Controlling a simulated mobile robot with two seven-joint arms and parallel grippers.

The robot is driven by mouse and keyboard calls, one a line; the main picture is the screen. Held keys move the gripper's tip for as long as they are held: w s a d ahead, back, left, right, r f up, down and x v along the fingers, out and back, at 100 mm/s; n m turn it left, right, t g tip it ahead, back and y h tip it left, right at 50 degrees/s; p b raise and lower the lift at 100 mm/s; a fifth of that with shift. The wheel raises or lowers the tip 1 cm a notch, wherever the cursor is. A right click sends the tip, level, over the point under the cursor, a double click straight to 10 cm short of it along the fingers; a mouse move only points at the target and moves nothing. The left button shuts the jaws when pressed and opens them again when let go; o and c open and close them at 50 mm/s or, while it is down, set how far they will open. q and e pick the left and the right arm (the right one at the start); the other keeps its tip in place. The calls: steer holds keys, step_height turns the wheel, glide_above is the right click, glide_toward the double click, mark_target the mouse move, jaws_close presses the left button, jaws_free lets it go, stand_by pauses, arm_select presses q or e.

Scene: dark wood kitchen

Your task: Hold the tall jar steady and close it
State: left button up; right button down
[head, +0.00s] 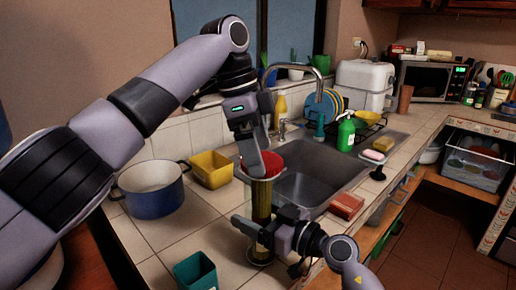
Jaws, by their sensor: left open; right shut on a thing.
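The tall jar (261,205) stands upright on the tiled counter in front of the sink, with yellow-green contents showing through its side. Its red lid (271,164) is at the top, above a pale rim; whether it is seated cannot be told. My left gripper (258,172) is open and points down at the lid, partly covering it. My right gripper (258,232) comes in from the lower right and is shut on the lower part of the jar. The jaws hide some of the jar there.
A blue pot (152,198) and a yellow container (212,170) stand left of the jar. A teal cup (195,272) is at the front. The sink (315,178) lies behind right, with a red-brown block (346,205) and a green soap bottle (346,134) near it.

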arm_select(q)
steer(key=shift+r, duration=2)
arm_select(e)
steer(key=shift+f, duration=0.1)
jaws_free()
arm_select(q)
steer(key=shift+r+p, duration=0.55)
arm_select(e)
steer(key=v, duration=0.7)
steer(key=shift+s, duration=0.1)
